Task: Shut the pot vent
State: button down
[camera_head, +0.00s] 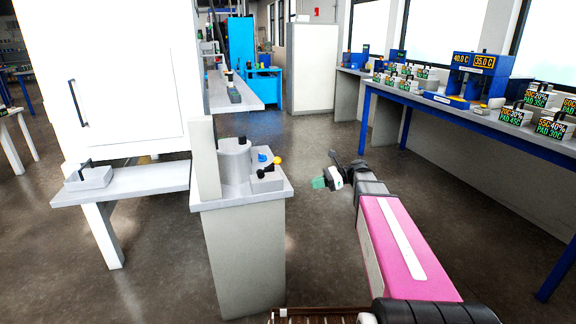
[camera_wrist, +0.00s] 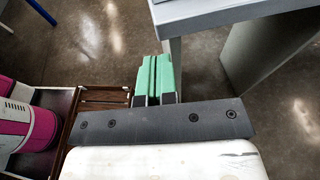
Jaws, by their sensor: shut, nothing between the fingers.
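A grey cylindrical pot (camera_head: 235,165) stands upright on a grey pedestal (camera_head: 243,250) left of centre in the head view. Beside its right side is a small grey block (camera_head: 266,183) with a black-knobbed lever (camera_head: 265,171). A blue part (camera_head: 262,157) and a yellow knob (camera_head: 278,160) sit just behind it. Which of these is the vent I cannot tell. My gripper (camera_head: 318,183), with green finger pads, is shut and empty. It is right of the pedestal, apart from it. The closed green pads also show in the wrist view (camera_wrist: 154,76).
A white cabinet (camera_head: 120,75) with a side shelf (camera_head: 125,185) stands left of the pedestal. A blue-legged bench (camera_head: 470,115) with several labelled boxes runs along the right. A grey top's edge (camera_wrist: 230,12) is close ahead in the wrist view. Floor right of the pedestal is clear.

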notch_tip(320, 180, up, 5)
jog(key=w+d+m+y, duration=0.1)
jog(key=w+y, duration=0.1)
jog(key=shift+w+d+r+m+g+y, duration=0.2)
jog(key=shift+w+d+m+g+y, duration=0.1)
jog(key=shift+a, duration=0.15)
send_near(270, 166)
jog(key=a, duration=0.1)
jog(key=a+f, duration=0.1)
jog(key=shift+w+a, duration=0.2)
jog(key=shift+a, duration=0.2)
jog(key=shift+a+r, duration=0.2)
jog(key=shift+r, duration=0.1)
